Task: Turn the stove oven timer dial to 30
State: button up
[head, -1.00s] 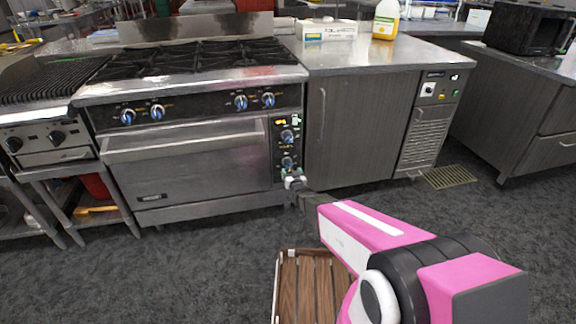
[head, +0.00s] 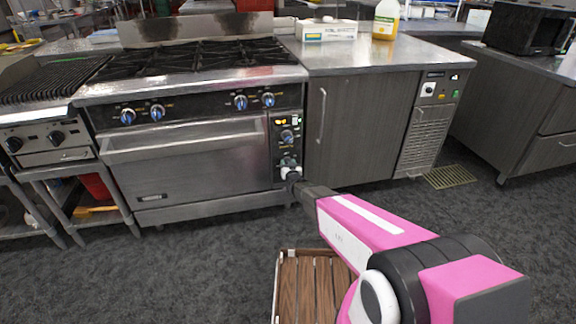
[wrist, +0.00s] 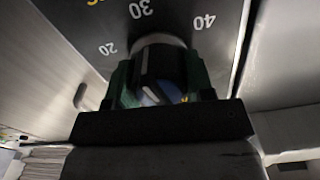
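The stove (head: 200,165) has a narrow black panel at the right of its oven door, with an upper dial (head: 287,136) and a lower dial. My gripper (head: 289,167) is at the lower dial and hides most of it in the head view. In the wrist view, my green fingertips (wrist: 160,82) stand on both sides of the dark dial (wrist: 157,62). Whether they press on it or only surround it is unclear.
Several burner knobs (head: 157,112) line the stove front above the door handle (head: 180,145). A grey cabinet (head: 360,130) stands close at the right of the panel. A wooden slatted tray (head: 313,285) is near my arm, low in the picture.

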jog(key=shift+m, duration=0.8)
jog(key=o, duration=0.9)
jog(key=shift+s+d, duration=0.1)
jog(key=v, duration=1)
jog(key=shift+s, duration=0.3)
